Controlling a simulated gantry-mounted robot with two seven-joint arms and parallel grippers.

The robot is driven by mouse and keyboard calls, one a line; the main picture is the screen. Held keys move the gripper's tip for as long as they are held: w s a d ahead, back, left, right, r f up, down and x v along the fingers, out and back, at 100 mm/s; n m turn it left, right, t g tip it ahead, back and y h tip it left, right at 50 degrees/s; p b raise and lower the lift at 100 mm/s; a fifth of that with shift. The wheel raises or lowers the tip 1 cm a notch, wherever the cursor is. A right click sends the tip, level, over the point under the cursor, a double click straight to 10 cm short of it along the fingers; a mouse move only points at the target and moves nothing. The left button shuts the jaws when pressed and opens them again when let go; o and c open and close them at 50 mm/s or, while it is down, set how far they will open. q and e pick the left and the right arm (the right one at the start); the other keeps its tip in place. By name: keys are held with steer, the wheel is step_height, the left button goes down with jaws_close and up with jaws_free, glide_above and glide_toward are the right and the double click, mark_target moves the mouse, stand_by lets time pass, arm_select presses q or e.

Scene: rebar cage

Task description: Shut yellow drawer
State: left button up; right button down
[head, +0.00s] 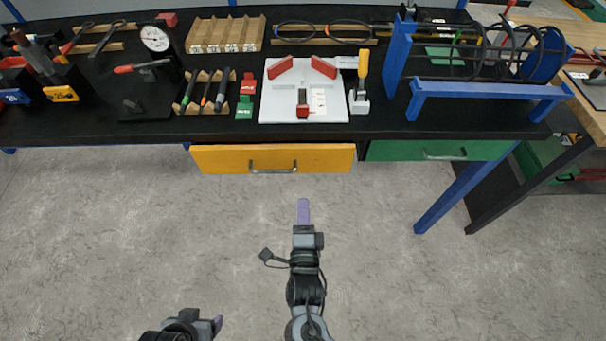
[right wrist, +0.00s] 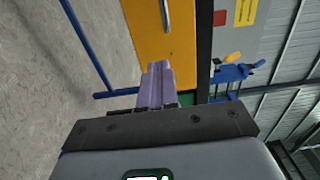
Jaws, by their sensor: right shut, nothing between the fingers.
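The yellow drawer (head: 225,160) is under the black workbench, left of the green drawer (head: 490,150). Its front looks nearer to me than the green one, so it seems pulled out a little. Its grey bar handle (head: 272,168) is at the middle of the front. My right gripper (head: 303,207) is shut and empty, in front of the yellow drawer and apart from it in the head view. In the right wrist view its purple fingers (right wrist: 156,85) point at the yellow front (right wrist: 148,30), with the handle (right wrist: 166,15) beyond. My left gripper (head: 215,322) is at the bottom edge, mostly cut off.
The black bench top (head: 330,125) holds a white board with red blocks (head: 275,105), pens in a wooden rack (head: 205,95) and a blue frame (head: 485,90). A blue bench leg (head: 450,200) stands to the right. The floor (head: 100,230) is clear.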

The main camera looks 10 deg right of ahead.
mark_target(303, 163)
steer(key=w+b, duration=0.1)
steer(key=w, duration=0.2)
steer(key=w+d, duration=0.1)
steer(key=w, duration=0.2)
steer(key=w+b, duration=0.1)
steer(key=w, duration=0.2)
steer(key=shift+w+d+b, duration=0.15)
steer(key=shift+w+b, duration=0.2)
steer(key=shift+w+d, duration=0.1)
steer(key=shift+w, duration=0.4)
arm_select(q)
step_height(303, 163, down, 3)
steer(key=shift+w+a+f, duration=0.1)
steer(key=shift+f, duration=0.05)
